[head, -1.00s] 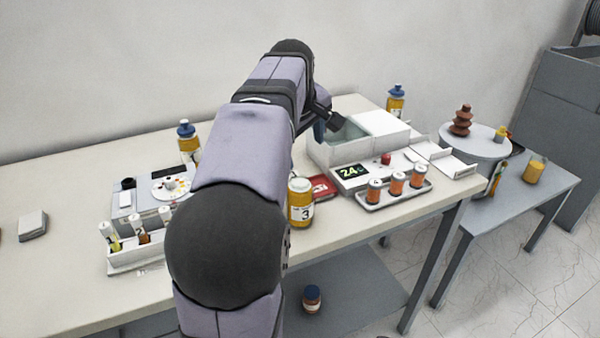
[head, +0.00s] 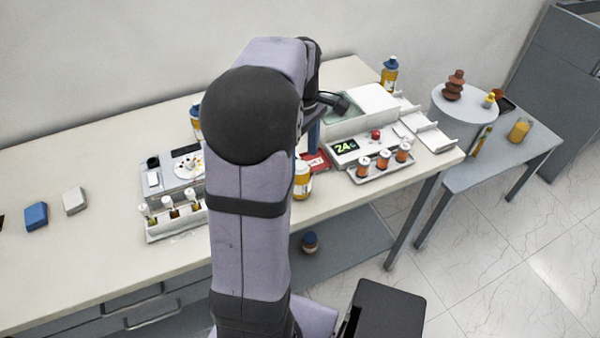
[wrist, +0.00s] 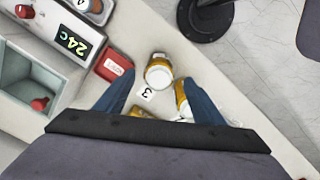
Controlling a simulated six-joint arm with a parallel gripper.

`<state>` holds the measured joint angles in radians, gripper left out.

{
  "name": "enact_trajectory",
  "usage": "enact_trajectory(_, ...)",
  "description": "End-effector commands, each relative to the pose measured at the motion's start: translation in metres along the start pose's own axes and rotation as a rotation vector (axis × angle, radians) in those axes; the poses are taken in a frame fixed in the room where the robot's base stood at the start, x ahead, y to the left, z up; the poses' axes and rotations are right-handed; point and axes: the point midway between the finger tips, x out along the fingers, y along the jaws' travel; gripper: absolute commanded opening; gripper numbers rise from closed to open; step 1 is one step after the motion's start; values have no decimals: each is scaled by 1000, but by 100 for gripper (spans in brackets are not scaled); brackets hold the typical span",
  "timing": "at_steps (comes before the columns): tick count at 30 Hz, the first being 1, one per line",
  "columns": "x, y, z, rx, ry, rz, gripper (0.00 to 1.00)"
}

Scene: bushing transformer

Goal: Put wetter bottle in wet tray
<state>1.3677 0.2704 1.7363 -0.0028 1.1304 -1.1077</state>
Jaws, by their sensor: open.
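An amber bottle with a white cap and a label reading 3 (wrist: 158,72) stands on the table; in the head view it shows beside my arm (head: 302,181). My gripper (wrist: 160,78) is open, its blue fingers spread on either side of this bottle in the wrist view, with no visible grip on it. Another amber bottle (wrist: 181,97) lies close to the right finger, partly hidden. A red tray with white lettering (wrist: 115,66) sits left of the bottles; it also shows in the head view (head: 316,162). I cannot read its lettering surely or tell which bottle is wetter.
A white unit with a 24C display (head: 347,146) and an open basin (head: 340,110) stands behind the red tray. A white rack (head: 382,168) holds orange jars. A vial rack (head: 172,224) is left of my arm.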

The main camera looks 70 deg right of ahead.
Motion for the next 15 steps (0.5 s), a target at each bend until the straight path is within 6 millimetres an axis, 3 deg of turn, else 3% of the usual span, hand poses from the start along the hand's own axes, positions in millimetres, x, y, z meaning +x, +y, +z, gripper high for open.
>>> enact_trajectory(15, 23, -1, 0, 3, 0, -6, 62)
